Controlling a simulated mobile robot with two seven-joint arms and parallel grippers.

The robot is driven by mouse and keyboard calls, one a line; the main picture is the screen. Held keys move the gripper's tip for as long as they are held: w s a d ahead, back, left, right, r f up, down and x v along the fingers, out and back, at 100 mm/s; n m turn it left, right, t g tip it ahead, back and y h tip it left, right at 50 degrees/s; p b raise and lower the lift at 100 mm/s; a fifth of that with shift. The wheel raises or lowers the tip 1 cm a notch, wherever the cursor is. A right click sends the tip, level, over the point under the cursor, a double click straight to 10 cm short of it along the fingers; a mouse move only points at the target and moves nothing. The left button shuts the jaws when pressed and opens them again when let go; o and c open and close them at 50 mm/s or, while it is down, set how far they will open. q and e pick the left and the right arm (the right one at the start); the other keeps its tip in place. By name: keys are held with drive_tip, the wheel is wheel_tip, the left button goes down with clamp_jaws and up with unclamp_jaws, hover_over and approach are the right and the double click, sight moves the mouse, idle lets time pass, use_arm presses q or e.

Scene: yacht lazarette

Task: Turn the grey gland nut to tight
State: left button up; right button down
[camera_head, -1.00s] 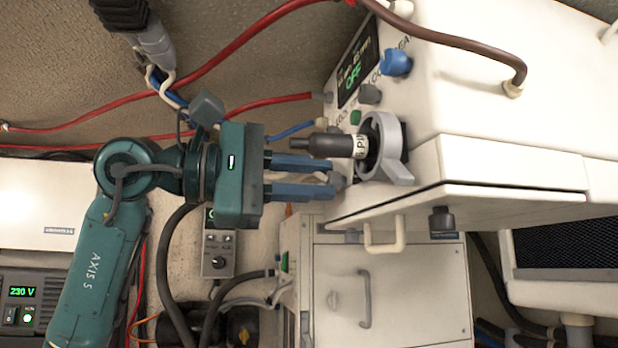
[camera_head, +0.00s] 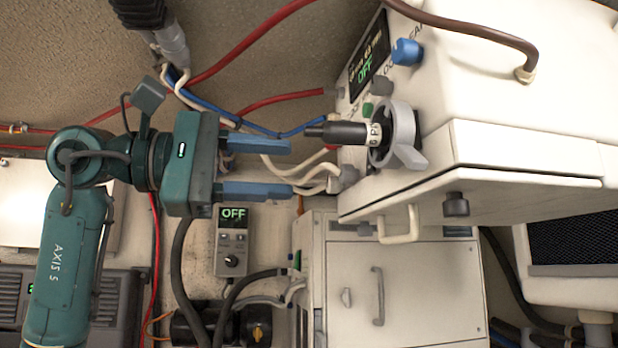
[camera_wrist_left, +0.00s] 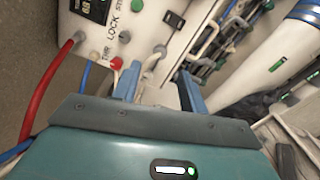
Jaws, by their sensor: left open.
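The grey gland nut (camera_head: 345,178) is a small grey fitting low on the left face of the white cabinet in the head view, with pale cables running from it to the left. My left gripper (camera_head: 291,168) is left of it, open and empty, with its two blue fingers pointing at the cabinet. A clear gap lies between the fingertips and the nut. In the left wrist view the open fingers (camera_wrist_left: 159,72) reach toward the panel; I cannot tell the nut's turn position. My right gripper is not in view.
A black plug (camera_head: 340,132) in a grey winged ring (camera_head: 404,140) sticks out just above the nut. A blue knob (camera_head: 406,52) and an OFF display (camera_head: 368,60) are higher on the cabinet. Red hoses and blue cables cross behind the gripper. A small OFF controller (camera_head: 233,240) hangs below.

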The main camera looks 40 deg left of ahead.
use_arm(q)
drive_tip(key=v, duration=0.6)
drive_tip(key=shift+s+a, duration=0.2)
drive_tip(key=shift+s, duration=0.1)
